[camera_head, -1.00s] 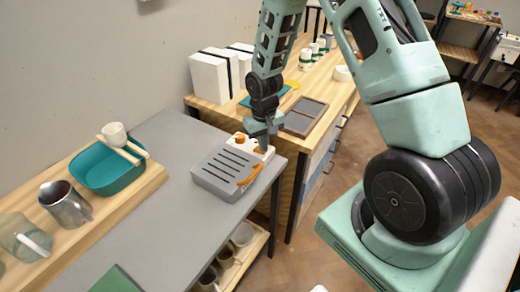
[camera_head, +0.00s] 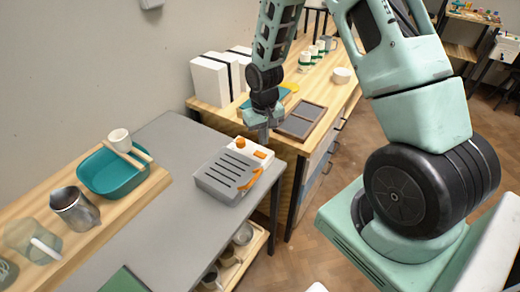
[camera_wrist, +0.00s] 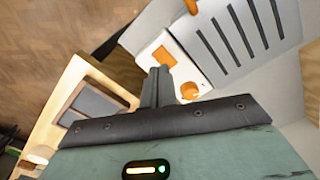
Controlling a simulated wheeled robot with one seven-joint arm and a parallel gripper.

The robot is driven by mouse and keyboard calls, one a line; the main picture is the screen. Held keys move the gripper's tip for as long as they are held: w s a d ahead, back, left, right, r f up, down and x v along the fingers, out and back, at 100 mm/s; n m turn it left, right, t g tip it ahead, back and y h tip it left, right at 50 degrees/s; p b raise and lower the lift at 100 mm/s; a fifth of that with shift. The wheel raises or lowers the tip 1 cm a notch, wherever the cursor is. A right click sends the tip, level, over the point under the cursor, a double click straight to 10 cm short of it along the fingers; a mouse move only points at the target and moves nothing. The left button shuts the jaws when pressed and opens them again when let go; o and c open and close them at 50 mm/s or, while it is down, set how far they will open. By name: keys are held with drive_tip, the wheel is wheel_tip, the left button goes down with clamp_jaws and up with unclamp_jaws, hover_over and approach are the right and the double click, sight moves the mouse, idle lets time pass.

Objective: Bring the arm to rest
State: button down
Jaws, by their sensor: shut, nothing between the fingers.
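My arm comes down from the top of the head view. My gripper (camera_head: 264,134) hangs just beyond the white end of a grey slotted box, at the far end of the grey table. In the wrist view my gripper (camera_wrist: 158,88) has its fingers together with nothing between them. The slotted box (camera_head: 222,178) has an orange knob and an orange handle. It also shows in the wrist view (camera_wrist: 232,50), close beside the fingers. I cannot tell from the pictures whether the fingertips touch anything.
A grey framed panel (camera_head: 301,121) lies on the wooden bench beyond, near white boxes (camera_head: 210,82) and a white bowl (camera_head: 341,75). A teal basin (camera_head: 110,174), a metal pitcher (camera_head: 75,209) and a glass jar (camera_head: 30,240) stand at left. The grey table's middle (camera_head: 165,215) is clear.

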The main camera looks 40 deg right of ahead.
drive_tip(key=shift+r+p, duration=0.5)
drive_tip(key=shift+r, duration=0.4)
drive_tip(key=s+a+r+n, duration=0.2)
drive_tip(key=s+a+r, duration=0.1)
drive_tip(key=a+r, duration=0.3)
drive_tip(key=s+a+r+n, duration=0.2)
drive_tip(key=s+a+r, duration=0.15)
drive_tip(key=a, duration=0.55)
drive_tip(key=s+a+r+n, duration=0.3)
drive_tip(key=s+a+r, duration=0.1)
drive_tip(key=s, duration=0.5)
drive_tip(key=s+a+r+n, duration=0.2)
drive_tip(key=s+a+r, duration=0.3)
drive_tip(key=s, duration=0.3)
drive_tip(key=shift+s+a+r+n+y, duration=0.25)
drive_tip(key=shift+s+n+y, duration=0.05)
drive_tip(key=shift+s+n, duration=0.1)
